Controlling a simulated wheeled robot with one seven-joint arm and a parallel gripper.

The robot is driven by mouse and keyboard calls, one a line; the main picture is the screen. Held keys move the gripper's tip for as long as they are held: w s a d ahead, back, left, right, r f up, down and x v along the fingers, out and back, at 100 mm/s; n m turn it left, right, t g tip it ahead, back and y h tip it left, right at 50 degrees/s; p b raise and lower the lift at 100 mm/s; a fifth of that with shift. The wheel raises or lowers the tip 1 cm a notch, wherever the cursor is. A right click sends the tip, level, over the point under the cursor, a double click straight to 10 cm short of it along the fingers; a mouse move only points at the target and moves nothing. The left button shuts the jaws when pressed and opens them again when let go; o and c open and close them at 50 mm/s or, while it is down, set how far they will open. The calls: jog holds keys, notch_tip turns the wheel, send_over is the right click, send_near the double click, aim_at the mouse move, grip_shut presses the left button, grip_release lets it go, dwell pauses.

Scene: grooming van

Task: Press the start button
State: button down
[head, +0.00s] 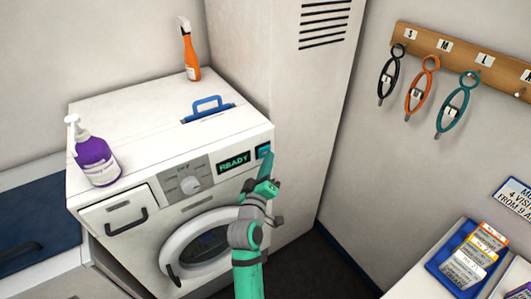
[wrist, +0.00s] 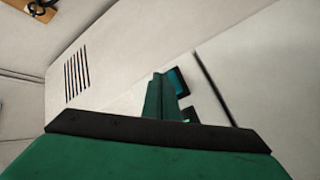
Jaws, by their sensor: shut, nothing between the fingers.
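The white washing machine (head: 150,112) stands against the back wall in the head view. Its front panel has a dial (head: 190,184), a lit display reading READY (head: 234,162) and, at the right end, a teal start button in a dark frame (head: 262,151). The button also shows in the wrist view (wrist: 177,81), just right of the finger tips. My gripper (head: 267,166) is shut and empty, pointing up at the panel's right end, close to the button and partly over its edge. I cannot tell whether the fingers touch it. My gripper also shows in the wrist view (wrist: 157,78).
A purple bottle (head: 95,158), an orange spray bottle (head: 190,52) and a blue-handled item (head: 208,107) are on the machine's top. A tall white cabinet (head: 290,110) stands right of it. A blue tray with cards (head: 467,262) lies at lower right. Loops hang on a wall rack (head: 450,52).

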jog(key=shift+w+a, duration=0.35)
dwell(0.8)
jog(key=shift+d, duration=0.1)
jog(key=shift+s+d, duration=0.5)
jog(key=shift+s, duration=0.25)
jog(key=shift+s+d, duration=0.75)
jog(key=shift+s, duration=0.3)
jog(key=shift+s+d, duration=0.75)
jog(key=shift+s, duration=0.25)
jog(key=shift+w, duration=0.1)
jog(key=shift+a, duration=0.1)
